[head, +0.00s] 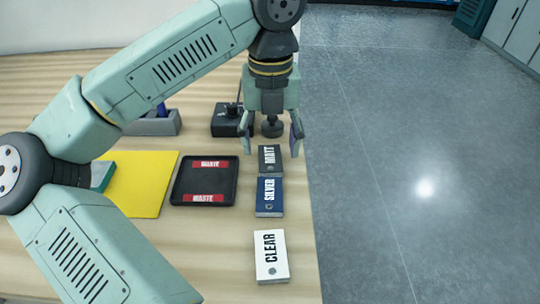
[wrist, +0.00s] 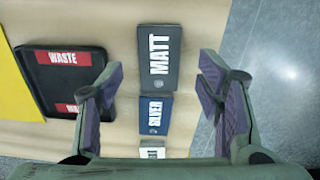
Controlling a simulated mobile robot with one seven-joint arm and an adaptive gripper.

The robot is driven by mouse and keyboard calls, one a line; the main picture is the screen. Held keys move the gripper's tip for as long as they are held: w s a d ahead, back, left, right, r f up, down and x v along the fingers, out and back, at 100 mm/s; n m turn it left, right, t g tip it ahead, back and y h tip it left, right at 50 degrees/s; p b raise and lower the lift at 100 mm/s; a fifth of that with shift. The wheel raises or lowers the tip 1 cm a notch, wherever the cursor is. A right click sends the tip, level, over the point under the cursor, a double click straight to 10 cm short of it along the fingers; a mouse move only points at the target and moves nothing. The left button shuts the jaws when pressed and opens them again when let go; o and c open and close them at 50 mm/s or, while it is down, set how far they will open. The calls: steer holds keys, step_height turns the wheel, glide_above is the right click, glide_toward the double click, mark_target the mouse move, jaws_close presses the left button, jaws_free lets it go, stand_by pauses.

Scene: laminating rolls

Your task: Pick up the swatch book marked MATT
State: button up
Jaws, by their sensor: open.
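The MATT swatch book (head: 270,160) is dark grey with white lettering and lies flat on the table near its right edge. It also shows in the wrist view (wrist: 160,72), ahead of and between the open fingers. My gripper (head: 271,145) is open and empty, pointing down above the MATT book; it also shows in the wrist view (wrist: 158,85). The blue SILVER swatch book (head: 269,197) lies just in front of the MATT book. The white CLEAR swatch book (head: 271,256) lies nearer the front, apart from SILVER.
A black tray (head: 206,182) with red WASTE labels lies left of the books, beside a yellow sheet (head: 145,180). A black device (head: 226,125) and a grey holder (head: 155,125) stand behind. The table's right edge is close to the books, with open floor (head: 400,180) beyond.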

mark_target(270, 161)
steer(key=shift+f, duration=1.45)
steer(key=shift+c, duration=0.4)
steer(key=c, duration=1.1)
steer(key=shift+c, duration=0.2)
